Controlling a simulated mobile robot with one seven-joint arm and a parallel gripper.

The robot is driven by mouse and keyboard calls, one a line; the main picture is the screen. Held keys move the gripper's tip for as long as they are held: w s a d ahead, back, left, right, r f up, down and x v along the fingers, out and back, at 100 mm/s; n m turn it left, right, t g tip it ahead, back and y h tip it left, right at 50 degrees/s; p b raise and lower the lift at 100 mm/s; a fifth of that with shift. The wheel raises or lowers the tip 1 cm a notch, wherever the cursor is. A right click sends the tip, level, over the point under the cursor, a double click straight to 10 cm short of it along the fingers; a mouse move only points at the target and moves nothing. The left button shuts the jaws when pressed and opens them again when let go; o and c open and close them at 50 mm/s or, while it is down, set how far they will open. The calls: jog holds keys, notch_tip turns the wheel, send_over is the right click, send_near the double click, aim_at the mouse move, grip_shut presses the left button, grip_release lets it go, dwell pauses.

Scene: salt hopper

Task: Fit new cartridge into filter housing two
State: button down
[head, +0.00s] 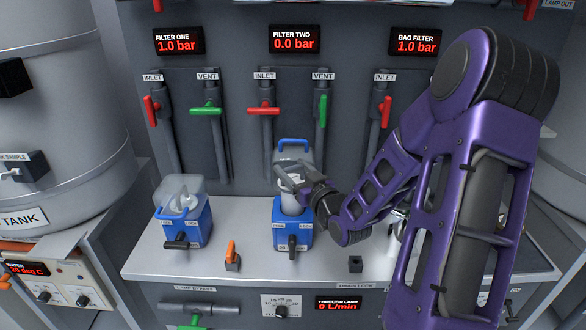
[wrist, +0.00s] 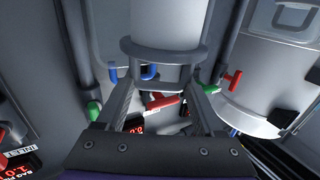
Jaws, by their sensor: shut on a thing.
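Filter housing two (head: 292,238) is the blue box on the bench under the FILTER TWO display. Its clear lid with a blue handle (head: 293,145) stands raised behind it. My gripper (head: 290,179) is shut on a white cartridge (head: 294,204) directly over the housing, with the cartridge about upright. The cartridge's lower end meets the housing's opening in the picture; I cannot tell how far inside it is. In the wrist view the two fingers of my gripper (wrist: 162,98) flank the cartridge's narrow end, beside its grey flange. The white cartridge body (wrist: 165,22) fills the top middle.
Filter housing one (head: 184,224), with its lid down, stands to the left. An orange-handled lever (head: 231,254) stands between the housings. Red inlet handles and green vent handles (head: 322,110) are on the wall behind. My arm covers the bench's right part.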

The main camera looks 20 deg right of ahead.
jog(key=shift+f, duration=3.85)
grip_release()
jog(key=shift+s, duration=0.1)
dwell(0.5)
jog(key=shift+s+d, duration=0.2)
jog(key=shift+s, duration=1.25)
jog(key=shift+s+d, duration=0.15)
jog(key=shift+s, duration=1.3)
jog(key=s+d+p, duration=0.2)
jog(key=s+p, duration=0.8)
jog(key=s, duration=0.7)
jog(key=shift+s, duration=0.15)
jog(key=shift+d, duration=0.1)
